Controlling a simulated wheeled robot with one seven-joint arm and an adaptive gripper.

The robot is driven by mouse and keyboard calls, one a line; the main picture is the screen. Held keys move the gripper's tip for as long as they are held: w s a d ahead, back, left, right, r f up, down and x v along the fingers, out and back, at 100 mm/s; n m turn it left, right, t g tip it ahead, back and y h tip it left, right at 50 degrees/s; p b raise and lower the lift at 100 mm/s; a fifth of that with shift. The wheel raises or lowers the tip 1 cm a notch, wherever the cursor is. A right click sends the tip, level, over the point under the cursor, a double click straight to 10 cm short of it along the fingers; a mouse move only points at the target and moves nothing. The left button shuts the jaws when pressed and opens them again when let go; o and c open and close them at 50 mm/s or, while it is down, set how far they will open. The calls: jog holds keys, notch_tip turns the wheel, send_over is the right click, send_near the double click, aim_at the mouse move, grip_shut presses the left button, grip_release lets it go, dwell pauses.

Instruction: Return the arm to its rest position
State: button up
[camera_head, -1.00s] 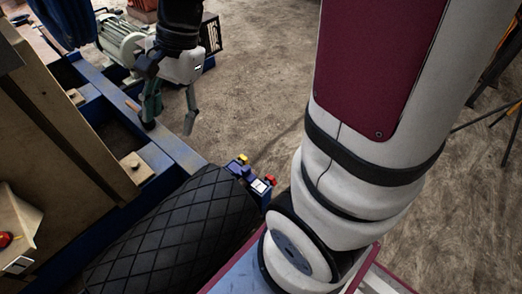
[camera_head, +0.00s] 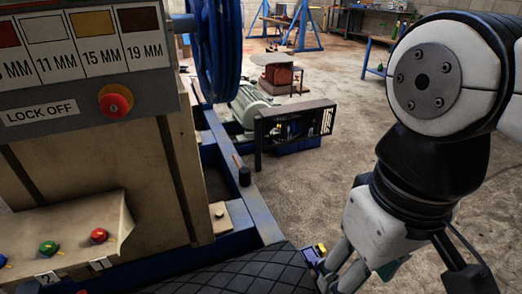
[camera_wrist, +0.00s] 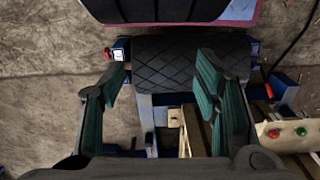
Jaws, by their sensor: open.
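My gripper (camera_head: 398,280) is at the lower right in the head view, pointing down, with its fingertips running out of the frame at the bottom. In the wrist view my gripper (camera_wrist: 163,72) shows two green-padded fingers spread wide apart with nothing between them. My arm is folded at the right side of the head view.
The crusher's control panel (camera_head: 85,75) with a red stop button (camera_head: 115,101) stands at the left. A blue frame (camera_head: 255,215), an electric motor (camera_head: 247,104) and a black grille box (camera_head: 296,132) lie beyond. Open concrete floor (camera_head: 345,165) is between these and my arm.

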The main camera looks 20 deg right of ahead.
notch_tip(320, 180, up, 31)
jog(key=t+p, duration=0.4)
jog(key=p, duration=2.5)
jog(key=shift+d, duration=0.25)
